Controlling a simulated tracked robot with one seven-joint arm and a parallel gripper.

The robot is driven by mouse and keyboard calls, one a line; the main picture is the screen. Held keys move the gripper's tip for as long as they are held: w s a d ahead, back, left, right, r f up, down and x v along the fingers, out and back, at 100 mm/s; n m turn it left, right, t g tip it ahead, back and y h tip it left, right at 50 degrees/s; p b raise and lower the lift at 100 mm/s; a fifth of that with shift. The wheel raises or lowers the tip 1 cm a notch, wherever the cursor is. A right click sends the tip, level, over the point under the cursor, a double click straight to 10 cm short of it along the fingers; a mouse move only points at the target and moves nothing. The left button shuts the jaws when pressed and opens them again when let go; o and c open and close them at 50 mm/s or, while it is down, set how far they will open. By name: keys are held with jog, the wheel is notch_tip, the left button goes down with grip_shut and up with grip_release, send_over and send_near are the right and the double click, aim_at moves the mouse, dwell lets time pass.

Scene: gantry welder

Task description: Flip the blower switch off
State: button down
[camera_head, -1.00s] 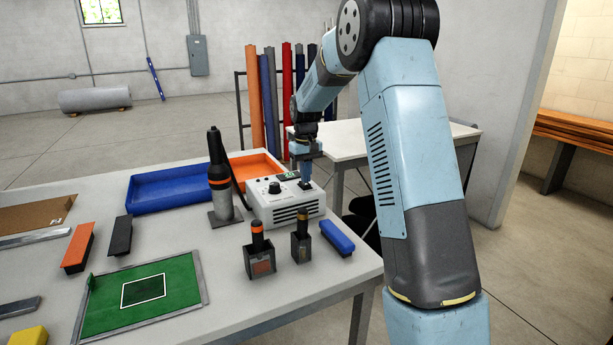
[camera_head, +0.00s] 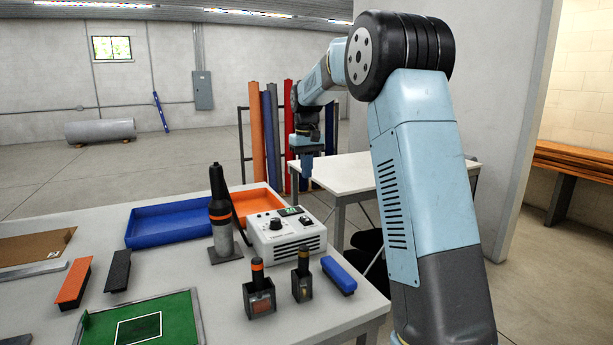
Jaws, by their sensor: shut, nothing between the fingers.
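The blower unit (camera_head: 284,243) is a white box with front vents, standing on the table. Its top panel holds a black knob (camera_head: 275,224), a small display (camera_head: 290,211) with lit green digits, and a dark switch (camera_head: 307,221) at the right. The switch is too small to tell which way it is tipped. A black and grey hot-air handpiece (camera_head: 221,210) with an orange ring stands upright in a holder left of the box. My gripper (camera_head: 306,176) is shut and empty, pointing down above and apart from the panel.
A blue tray (camera_head: 170,239) and an orange tray (camera_head: 246,203) lie behind the handpiece. Two small black holders (camera_head: 259,298) with tools and a blue-topped block (camera_head: 338,275) stand in front of the box. A green mat (camera_head: 180,318) lies at front left.

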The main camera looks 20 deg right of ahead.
aim_at(307, 219)
jog(key=shift+s, duration=0.15)
jog(key=shift+s+r, duration=0.1)
jog(key=shift+s, duration=0.1)
dwell(0.3)
notch_tip(307, 219, down, 14)
jog(key=shift+f, duration=0.1)
dwell(0.7)
